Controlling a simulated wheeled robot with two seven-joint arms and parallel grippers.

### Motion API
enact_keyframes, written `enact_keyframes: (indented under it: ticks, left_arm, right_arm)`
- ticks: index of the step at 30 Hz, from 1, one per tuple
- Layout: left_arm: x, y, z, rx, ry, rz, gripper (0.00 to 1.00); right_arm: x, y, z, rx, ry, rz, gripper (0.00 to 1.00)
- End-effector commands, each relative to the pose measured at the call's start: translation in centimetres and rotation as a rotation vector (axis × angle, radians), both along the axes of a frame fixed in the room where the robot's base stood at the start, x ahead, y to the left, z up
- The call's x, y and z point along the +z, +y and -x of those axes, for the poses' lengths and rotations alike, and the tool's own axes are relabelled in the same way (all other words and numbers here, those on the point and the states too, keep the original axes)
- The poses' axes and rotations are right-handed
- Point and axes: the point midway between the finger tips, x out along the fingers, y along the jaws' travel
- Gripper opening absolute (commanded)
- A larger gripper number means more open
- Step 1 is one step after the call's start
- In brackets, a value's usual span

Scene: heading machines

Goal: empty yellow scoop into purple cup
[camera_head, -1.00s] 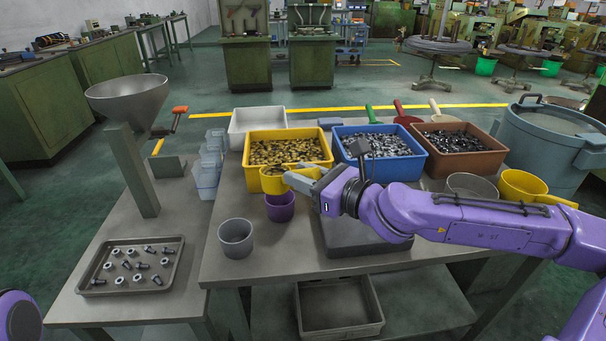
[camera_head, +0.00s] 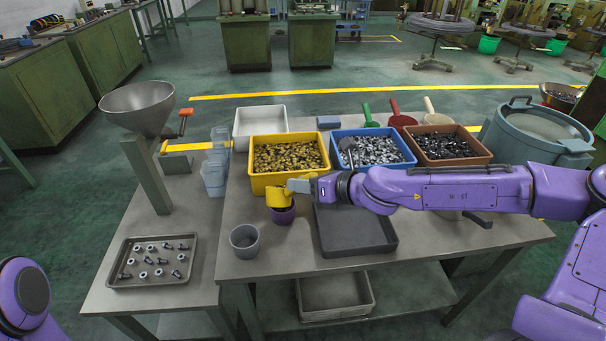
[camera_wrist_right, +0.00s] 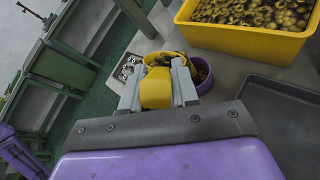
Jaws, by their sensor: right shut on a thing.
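The yellow scoop (camera_head: 277,197) is in my right gripper (camera_head: 301,186), which is shut on its handle. The scoop is tilted right above the purple cup (camera_head: 283,215) and hides part of its rim. In the right wrist view the scoop (camera_wrist_right: 157,88) sits between the fingers (camera_wrist_right: 157,95), with some brass-coloured pieces showing at its far edge. The purple cup (camera_wrist_right: 206,82) is just right of it there, with brass-coloured pieces inside. I cannot tell whether scoop and cup touch. My left gripper is out of view.
A yellow bin of brass pieces (camera_head: 256,182) stands behind the cup, beside a blue bin (camera_head: 341,140) and a brown bin (camera_head: 488,158). A grey cup (camera_head: 244,243) is in front. A dark tray (camera_head: 352,240) lies to the right, under my right arm.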

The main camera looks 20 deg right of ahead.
Motion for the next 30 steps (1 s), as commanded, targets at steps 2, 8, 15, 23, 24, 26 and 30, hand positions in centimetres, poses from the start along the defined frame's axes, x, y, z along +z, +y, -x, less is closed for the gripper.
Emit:
enact_keyframes:
  ticks: [2,8,15,23,24,26,30]
  left_arm:
    - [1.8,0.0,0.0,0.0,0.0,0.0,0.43]
    - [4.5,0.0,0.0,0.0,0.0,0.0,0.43]
    - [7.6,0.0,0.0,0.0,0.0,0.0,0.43]
    - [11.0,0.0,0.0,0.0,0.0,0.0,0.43]
    - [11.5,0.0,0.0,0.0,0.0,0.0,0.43]
    - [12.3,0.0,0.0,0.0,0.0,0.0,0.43]
    - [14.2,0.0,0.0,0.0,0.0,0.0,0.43]
  right_arm:
    - [0.8,-0.1,-0.3,0.0,0.039,-0.015,0.0]
    - [1.1,-0.4,-1.0,0.0,0.14,-0.06,0.0]
    - [1.0,-0.9,-1.8,-0.001,0.253,-0.112,0.0]
    - [1.0,-1.2,-2.7,0.0,0.359,-0.161,0.0]
    - [1.0,-1.3,-2.8,-0.001,0.376,-0.169,0.0]
    - [0.9,-1.4,-3.0,0.0,0.4,-0.178,0.0]
    - [0.8,-1.6,-3.5,0.0,0.456,-0.206,0.0]
